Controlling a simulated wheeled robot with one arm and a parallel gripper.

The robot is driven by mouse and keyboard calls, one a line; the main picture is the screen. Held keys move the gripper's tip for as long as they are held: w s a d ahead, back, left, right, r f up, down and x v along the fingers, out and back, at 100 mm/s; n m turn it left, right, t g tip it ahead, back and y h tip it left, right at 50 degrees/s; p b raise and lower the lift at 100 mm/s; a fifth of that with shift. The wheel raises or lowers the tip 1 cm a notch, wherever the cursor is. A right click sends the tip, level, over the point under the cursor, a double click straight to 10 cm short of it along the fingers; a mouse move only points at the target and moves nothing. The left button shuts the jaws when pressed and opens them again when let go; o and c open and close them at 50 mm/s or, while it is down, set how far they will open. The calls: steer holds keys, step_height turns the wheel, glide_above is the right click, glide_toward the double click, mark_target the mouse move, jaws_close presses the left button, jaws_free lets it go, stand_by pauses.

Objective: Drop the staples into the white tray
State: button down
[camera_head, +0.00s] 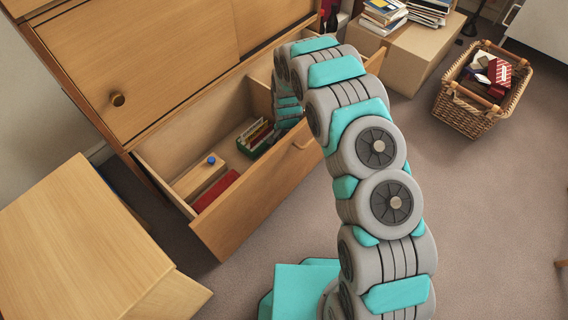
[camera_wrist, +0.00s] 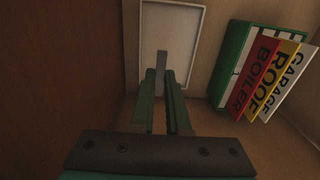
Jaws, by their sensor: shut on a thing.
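My gripper (camera_wrist: 163,82) is shut on the staples (camera_wrist: 162,62), a narrow grey strip sticking out past the fingertips in the wrist view. The white tray (camera_wrist: 202,30), shallow with a pale rim, lies beyond the fingertips, and the strip overlaps its inside in the picture. I cannot tell the height of the strip above the tray floor. In the head view my arm reaches into the open drawer (camera_head: 262,165); the tray, the staples and the fingertips are hidden behind my arm there.
A green card box (camera_wrist: 233,62) with BOILER, ROOF and GARAGE cards stands right of the tray, close by. The drawer also holds a wooden box (camera_head: 200,178) with a blue knob and a red item (camera_head: 215,191). A wicker basket (camera_head: 470,115) stands on the floor.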

steer(key=shift+f, duration=0.3)
steer(key=c, duration=0.8)
jaws_free()
steer(key=shift+r, duration=3.9)
